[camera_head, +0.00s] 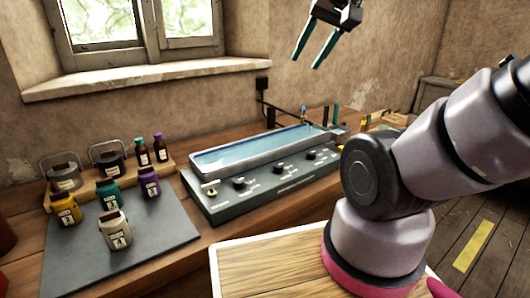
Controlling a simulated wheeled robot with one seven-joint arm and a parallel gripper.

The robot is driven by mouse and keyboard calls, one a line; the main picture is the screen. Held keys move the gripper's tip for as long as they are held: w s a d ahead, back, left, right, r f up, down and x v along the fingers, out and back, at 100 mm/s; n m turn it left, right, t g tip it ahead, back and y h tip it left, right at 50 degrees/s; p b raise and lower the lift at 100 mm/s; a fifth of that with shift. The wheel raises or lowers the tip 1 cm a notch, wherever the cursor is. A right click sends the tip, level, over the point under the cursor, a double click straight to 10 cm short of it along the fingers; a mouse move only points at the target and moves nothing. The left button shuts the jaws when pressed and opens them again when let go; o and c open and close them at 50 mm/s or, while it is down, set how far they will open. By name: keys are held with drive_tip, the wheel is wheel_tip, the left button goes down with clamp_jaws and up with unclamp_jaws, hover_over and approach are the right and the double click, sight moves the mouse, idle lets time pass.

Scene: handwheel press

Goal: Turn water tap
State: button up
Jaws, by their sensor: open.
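A long shallow basin (206,161) of blue water stands on a grey control unit on the bench. A small upright fitting with a bluish top (304,112) stands behind the basin's far right part. It looks like the water tap, but it is too small to make out its handle. My gripper (307,66) hangs in the air at the top of the view, above the basin's far end in the picture. Its two teal fingers are apart, with nothing between them. It does not touch the fitting.
The control unit (290,184) has several dark knobs along its front. Several bottles and jars stand at the left on a dark mat (165,233) and a wooden rack. A dark box with a cable (262,85) is on the wall. My arm covers the bench's right part.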

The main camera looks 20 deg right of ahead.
idle(0.4)
drive_tip(key=g+h, duration=0.3)
drive_tip(key=h, duration=0.1)
hover_over(304, 108)
drive_tip(key=s+a, duration=0.2)
drive_tip(key=s, duration=0.2)
wheel_tip(304, 108, down, 17)
drive_tip(key=x, duration=1.1)
drive_tip(key=shift+s, duration=0.15)
drive_tip(key=shift+c, duration=0.3)
clamp_jaws()
